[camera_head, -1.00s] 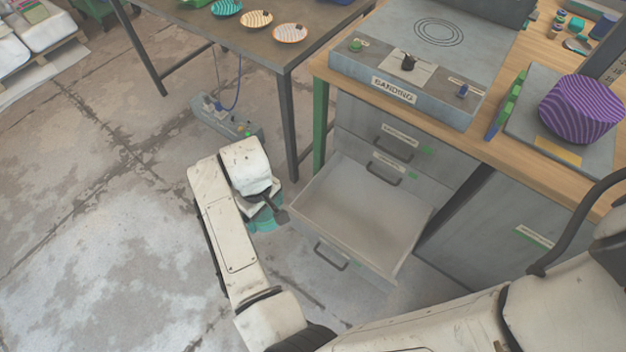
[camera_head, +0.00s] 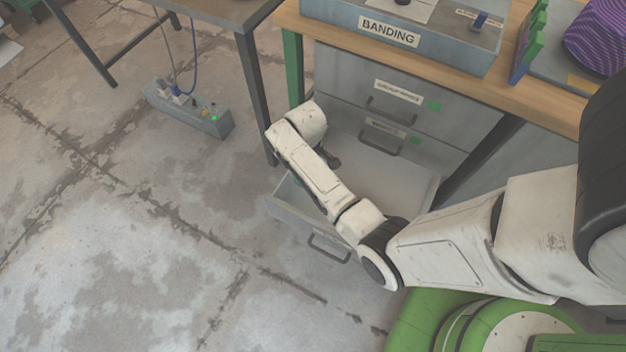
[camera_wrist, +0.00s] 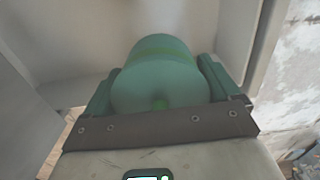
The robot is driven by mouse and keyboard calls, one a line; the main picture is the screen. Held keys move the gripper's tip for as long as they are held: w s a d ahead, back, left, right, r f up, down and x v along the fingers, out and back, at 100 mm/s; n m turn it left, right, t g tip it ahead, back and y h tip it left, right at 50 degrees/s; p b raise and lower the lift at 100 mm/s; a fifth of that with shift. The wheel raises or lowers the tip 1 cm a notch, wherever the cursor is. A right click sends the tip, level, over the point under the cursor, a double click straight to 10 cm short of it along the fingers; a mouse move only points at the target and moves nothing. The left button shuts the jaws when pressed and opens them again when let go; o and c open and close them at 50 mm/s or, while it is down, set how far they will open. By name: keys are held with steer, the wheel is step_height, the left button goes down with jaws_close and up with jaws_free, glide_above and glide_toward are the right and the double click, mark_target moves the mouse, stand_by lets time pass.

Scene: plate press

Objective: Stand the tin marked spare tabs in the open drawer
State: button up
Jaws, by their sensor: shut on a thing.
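The open drawer (camera_head: 385,190) is pulled out of the grey cabinet, and my forearm crosses over its left part. The drawer's pale inside (camera_wrist: 70,45) fills much of the wrist view. A green, round tin (camera_wrist: 160,85) with a lighter band is between my gripper's fingers (camera_wrist: 157,88), and both fingers press against its sides. Its marking is not visible from here. In the head view my own wrist hides the tin and the gripper. The tin is over or within the drawer; I cannot tell whether it touches the drawer floor.
Two shut drawers (camera_head: 398,97) are above the open one, under the worktop edge (camera_head: 440,80). The banding unit (camera_head: 388,32) stands on the worktop. A power strip (camera_head: 190,108) lies on the floor at left. The drawer's visible floor is bare.

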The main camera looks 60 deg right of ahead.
steer(key=s+f, duration=0.2)
steer(key=f, duration=0.1)
steer(key=shift+s+a+b, duration=0.1)
steer(key=shift+a+b, duration=0.2)
step_height(320, 180, down, 7)
steer(key=b, duration=0.7)
steer(key=shift+r, duration=0.15)
steer(key=shift+f+b, duration=0.6)
steer(key=o, duration=1.3)
steer(key=shift+r, duration=0.15)
